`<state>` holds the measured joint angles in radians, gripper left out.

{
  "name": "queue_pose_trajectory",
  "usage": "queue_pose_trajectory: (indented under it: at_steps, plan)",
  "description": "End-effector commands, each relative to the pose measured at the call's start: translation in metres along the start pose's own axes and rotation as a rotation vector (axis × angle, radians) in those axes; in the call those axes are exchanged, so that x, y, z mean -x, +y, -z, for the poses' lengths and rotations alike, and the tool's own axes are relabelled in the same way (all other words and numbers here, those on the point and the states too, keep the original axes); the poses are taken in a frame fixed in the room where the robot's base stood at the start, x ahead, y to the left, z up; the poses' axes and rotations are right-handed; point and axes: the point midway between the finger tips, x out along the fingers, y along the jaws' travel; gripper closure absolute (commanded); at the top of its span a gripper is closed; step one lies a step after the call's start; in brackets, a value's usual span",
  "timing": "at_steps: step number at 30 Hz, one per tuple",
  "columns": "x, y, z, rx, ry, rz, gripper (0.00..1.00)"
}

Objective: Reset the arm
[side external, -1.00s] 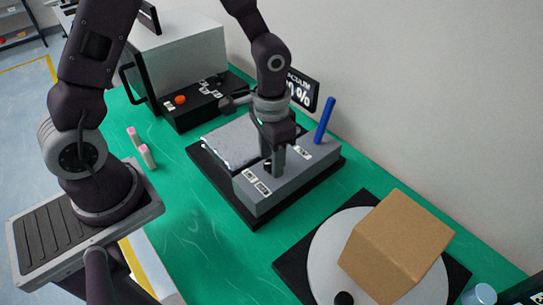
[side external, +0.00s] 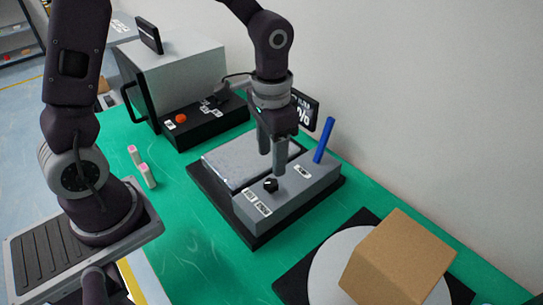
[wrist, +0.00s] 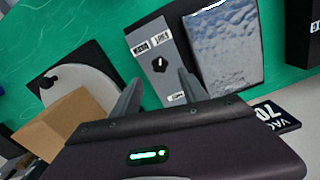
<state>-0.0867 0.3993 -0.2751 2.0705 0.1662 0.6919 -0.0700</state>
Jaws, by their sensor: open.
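My gripper (side external: 271,158) hangs with its fingers pointing down above the grey control box of a small machine (side external: 258,207). It is open and empty. A black knob (side external: 270,185) on that box sits just below the fingertips, apart from them. In the wrist view my gripper's two fingers (wrist: 158,92) are spread, and the knob (wrist: 160,65) shows beyond them. Beside the control box lies a silvery textured plate (side external: 245,160), which the wrist view also shows (wrist: 225,45).
A grey machine with an orange button (side external: 181,118) is at the back left. A cardboard box (side external: 400,258) sits on a round plate at the front right. Two pink-topped vials (side external: 147,174) stand left.

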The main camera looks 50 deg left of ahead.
Motion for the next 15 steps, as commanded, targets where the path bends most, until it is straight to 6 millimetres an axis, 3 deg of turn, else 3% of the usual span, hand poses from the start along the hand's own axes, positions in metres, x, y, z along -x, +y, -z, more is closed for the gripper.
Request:
queue_pose_trajectory:
  at_steps: [2, 5, 9, 12, 15]
  plan:
    - [0.004, -0.001, -0.001, 0.003, 0.008, 0.005, 0.49]
    - [0.035, -0.007, -0.015, 0.024, 0.063, 0.042, 0.49]
    - [0.100, -0.014, -0.066, 0.100, 0.211, 0.100, 0.49]
    - [0.129, -0.012, -0.108, 0.155, 0.319, 0.104, 0.49]
    - [0.142, -0.007, -0.141, 0.194, 0.408, 0.086, 0.49]
